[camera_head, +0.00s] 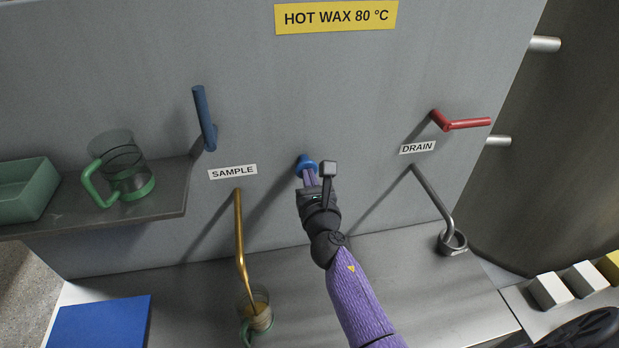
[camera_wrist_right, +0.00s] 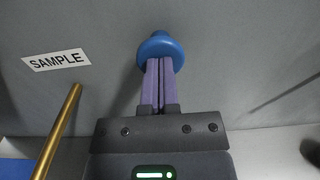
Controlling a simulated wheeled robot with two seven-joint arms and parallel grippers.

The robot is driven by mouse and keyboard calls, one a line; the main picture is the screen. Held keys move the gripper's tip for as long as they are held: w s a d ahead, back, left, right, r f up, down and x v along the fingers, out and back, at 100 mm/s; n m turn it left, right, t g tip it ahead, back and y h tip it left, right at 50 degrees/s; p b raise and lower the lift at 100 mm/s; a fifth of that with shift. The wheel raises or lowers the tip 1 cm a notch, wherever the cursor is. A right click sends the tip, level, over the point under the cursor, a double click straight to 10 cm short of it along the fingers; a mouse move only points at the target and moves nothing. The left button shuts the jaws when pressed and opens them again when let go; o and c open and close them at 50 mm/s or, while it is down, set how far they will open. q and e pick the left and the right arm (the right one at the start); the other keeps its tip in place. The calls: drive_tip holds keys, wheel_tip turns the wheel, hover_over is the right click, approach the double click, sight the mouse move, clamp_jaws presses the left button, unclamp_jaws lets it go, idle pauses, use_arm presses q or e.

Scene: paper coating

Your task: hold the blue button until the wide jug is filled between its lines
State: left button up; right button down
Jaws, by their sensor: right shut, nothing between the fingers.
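The blue button (camera_head: 306,163) sticks out of the grey wall panel. My right gripper (camera_head: 309,178) is shut and empty, with its fingertips against the button's face. The button also shows in the right wrist view (camera_wrist_right: 160,48), with the two closed purple fingers (camera_wrist_right: 161,75) meeting it. A clear jug with a green handle (camera_head: 257,318) stands under the brass SAMPLE spout (camera_head: 240,240). Amber liquid shows in it under the spout's end; its lines and exact level are too small to read. My left gripper is out of view.
Another clear jug with a green handle (camera_head: 122,170) stands on the left shelf beside a green tray (camera_head: 24,190). A blue lever (camera_head: 204,118) and red lever (camera_head: 462,124) flank the button. A grey DRAIN pipe (camera_head: 432,198) is right; a blue mat (camera_head: 100,322) lies front left.

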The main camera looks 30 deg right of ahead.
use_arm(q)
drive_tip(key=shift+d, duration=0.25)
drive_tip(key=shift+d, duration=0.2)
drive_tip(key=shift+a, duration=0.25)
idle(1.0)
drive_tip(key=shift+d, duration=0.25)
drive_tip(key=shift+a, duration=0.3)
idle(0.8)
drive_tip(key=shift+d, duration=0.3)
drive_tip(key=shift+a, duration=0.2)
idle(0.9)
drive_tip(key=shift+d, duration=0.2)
